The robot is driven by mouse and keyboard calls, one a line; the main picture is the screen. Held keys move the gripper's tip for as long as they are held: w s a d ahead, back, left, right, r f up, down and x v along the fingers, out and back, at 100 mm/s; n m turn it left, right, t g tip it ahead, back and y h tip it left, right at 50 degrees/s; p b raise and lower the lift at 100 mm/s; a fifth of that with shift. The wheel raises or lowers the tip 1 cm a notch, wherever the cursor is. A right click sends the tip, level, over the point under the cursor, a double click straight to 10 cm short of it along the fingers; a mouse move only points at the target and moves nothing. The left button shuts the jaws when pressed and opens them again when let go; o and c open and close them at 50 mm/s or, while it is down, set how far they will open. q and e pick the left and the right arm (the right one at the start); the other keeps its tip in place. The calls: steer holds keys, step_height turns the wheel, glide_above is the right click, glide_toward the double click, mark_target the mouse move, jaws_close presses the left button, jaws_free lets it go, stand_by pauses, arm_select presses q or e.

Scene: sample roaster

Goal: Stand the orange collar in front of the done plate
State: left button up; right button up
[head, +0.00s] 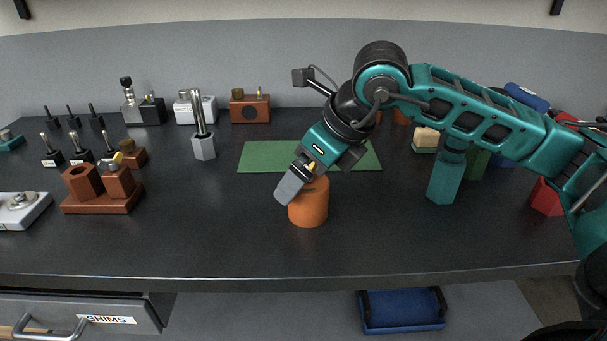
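A plain orange cylinder, which looks like the orange collar (309,209), stands upright near the middle of the table, in front of a green mat. My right gripper (297,182) reaches in from the right, at the collar's top left. One grey finger overlaps the collar's upper left edge. The other finger is not clearly visible, so I cannot tell whether the gripper holds the collar. The collar's top is partly hidden by the gripper. I cannot read a done label on any plate. My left gripper is not in view.
The green mat (262,157) lies behind the collar. A grey block with upright handles (204,147) stands left of it. A brown stand (103,202) is farther left. A teal post (446,182) and red block (546,198) stand right. The front middle of the table is clear.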

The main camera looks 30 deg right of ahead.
steer(key=p+v, duration=0.1)
steer(key=v, duration=0.9)
steer(key=shift+s+r, duration=0.2)
steer(key=shift+r, duration=0.05)
